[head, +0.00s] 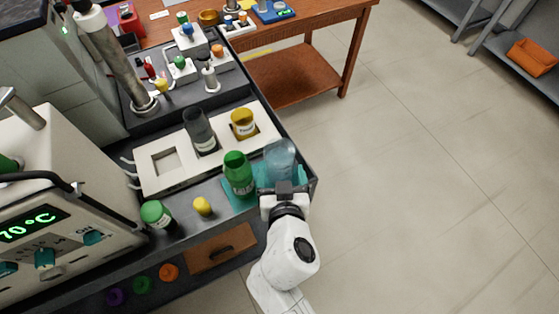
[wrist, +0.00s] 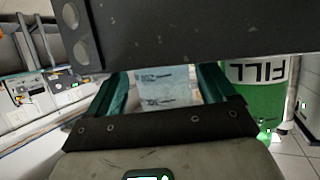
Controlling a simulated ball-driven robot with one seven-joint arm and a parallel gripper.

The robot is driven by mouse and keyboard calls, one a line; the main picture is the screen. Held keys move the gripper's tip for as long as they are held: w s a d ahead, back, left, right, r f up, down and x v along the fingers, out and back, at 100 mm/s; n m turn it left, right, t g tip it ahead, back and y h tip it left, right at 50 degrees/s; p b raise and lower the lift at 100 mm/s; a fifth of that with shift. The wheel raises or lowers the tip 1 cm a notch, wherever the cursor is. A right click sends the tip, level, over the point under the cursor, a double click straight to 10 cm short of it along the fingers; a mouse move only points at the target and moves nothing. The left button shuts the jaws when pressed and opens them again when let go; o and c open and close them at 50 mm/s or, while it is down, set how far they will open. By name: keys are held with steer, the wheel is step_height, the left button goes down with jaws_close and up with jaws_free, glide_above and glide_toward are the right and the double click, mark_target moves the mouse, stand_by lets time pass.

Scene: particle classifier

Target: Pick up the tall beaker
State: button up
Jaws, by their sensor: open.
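A clear, pale blue glass beaker (head: 280,158) stands on a teal mat (head: 235,204) at the right end of the dark bench. My gripper (head: 285,186) is at the near side of this beaker. In the wrist view my open gripper (wrist: 160,82) has its two teal fingers spread, with the beaker's pale printed side (wrist: 163,88) between them. I cannot tell whether either finger touches the glass. The beaker's lower part is hidden behind my gripper.
A green bottle (head: 238,175) stands close left of the beaker; its FILL label (wrist: 258,72) shows in the wrist view. Behind is a white tray (head: 222,158) with a dark glass vessel (head: 199,130) and an amber-yellow jar (head: 243,124). Open floor lies right.

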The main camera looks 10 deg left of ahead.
mark_target(280, 167)
steer(key=shift+x, duration=1.6)
steer(key=c, duration=1)
steer(key=shift+r, duration=0.25)
steer(key=shift+r+p, duration=0.4)
steer(key=shift+r, duration=0.95)
steer(key=shift+s+d+r, duration=1.45)
steer(key=shift+s+r, duration=0.2)
steer(key=shift+s, duration=0.15)
steer(key=shift+s+d+r, duration=1.4)
steer(key=shift+s+r, duration=0.2)
steer(key=shift+s, duration=0.25)
steer(key=shift+s+d+r, duration=1.45)
steer(key=shift+s+r, duration=0.2)
steer(key=shift+s, duration=0.15)
